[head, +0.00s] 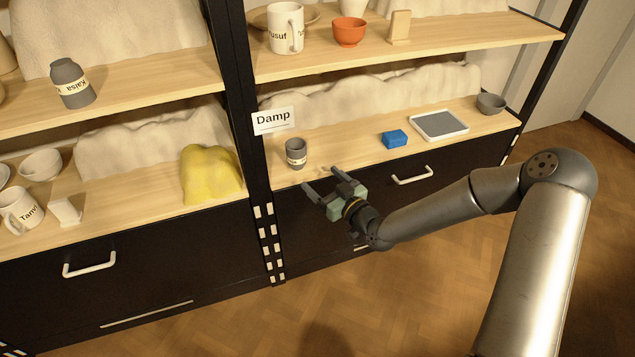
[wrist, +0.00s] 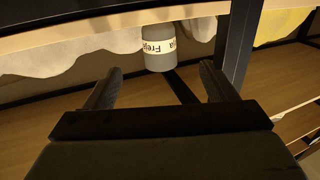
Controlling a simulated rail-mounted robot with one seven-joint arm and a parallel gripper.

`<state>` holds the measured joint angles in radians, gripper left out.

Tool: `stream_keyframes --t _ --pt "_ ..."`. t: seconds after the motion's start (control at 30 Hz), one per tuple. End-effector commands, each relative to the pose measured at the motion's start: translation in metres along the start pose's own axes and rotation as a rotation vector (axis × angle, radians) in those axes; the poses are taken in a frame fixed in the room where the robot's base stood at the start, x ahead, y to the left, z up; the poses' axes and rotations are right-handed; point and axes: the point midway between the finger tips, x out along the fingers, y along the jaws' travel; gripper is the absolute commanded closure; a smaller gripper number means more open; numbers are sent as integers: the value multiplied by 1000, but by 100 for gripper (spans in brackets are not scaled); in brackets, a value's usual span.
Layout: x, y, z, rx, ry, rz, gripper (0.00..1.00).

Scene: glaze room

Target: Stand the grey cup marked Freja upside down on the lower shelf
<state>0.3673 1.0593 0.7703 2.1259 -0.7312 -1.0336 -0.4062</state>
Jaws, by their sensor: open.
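The grey cup marked Freja (head: 296,153) stands on the lower shelf (head: 345,153), close to its left end and front edge, under the Damp sign. In the wrist view the cup (wrist: 163,50) shows its name upright, but that picture is rolled over with the shelf board (wrist: 100,42) at the top. So the name is upside down relative to the shelf. Its upper end looks dark in the head view; whether that is a hollow is too small to tell. My gripper (head: 318,181) is open and empty, in front of the shelf edge, apart from the cup.
A black upright (head: 243,90) is left of the cup. A blue block (head: 395,139), a grey tray (head: 440,125) and a grey bowl (head: 491,103) stand farther right. Another grey cup, marked Kaisa (head: 72,83), is on the upper left shelf. Bare board lies between the Freja cup and the block.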

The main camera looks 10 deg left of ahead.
Motion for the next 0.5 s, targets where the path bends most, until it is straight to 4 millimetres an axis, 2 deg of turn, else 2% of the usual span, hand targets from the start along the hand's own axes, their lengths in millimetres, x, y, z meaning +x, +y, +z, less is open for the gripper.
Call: stream_keyframes --t 0.17,0.5 --pt "13 0 -2 0 6 0 22" --pt "53 0 -1 0 3 0 22"
